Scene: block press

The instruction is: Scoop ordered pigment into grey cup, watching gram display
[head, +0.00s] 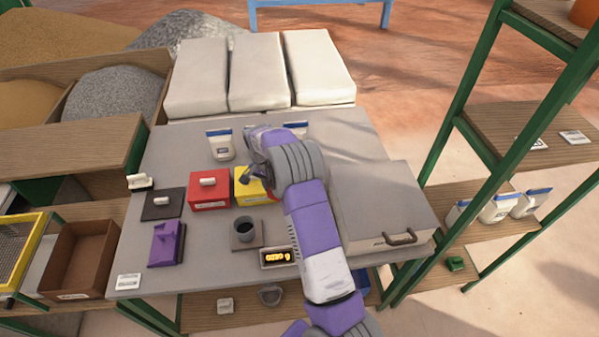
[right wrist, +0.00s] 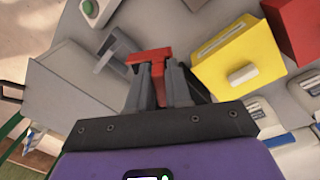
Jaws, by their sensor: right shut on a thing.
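The grey cup (head: 245,229) stands upright on a small square plate at the table's front middle. The display (head: 277,257) beside it shows lit orange digits too small to read surely. A yellow box (head: 246,192) and a red box (head: 208,190) with white knobs stand behind the cup. My right gripper (right wrist: 160,75) is shut on a red piece (right wrist: 148,56), beside the yellow box (right wrist: 237,57) in the right wrist view. Whether the grey bent piece nearby belongs to it, I cannot tell. In the head view my right arm hides part of the yellow box. My left gripper is out of view.
A large grey case (head: 380,212) with a handle fills the table's right side. A purple block (head: 167,243) and a dark flat box (head: 162,204) stand at left. White bags (head: 220,146) stand behind the coloured boxes. A green-posted shelf is at right.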

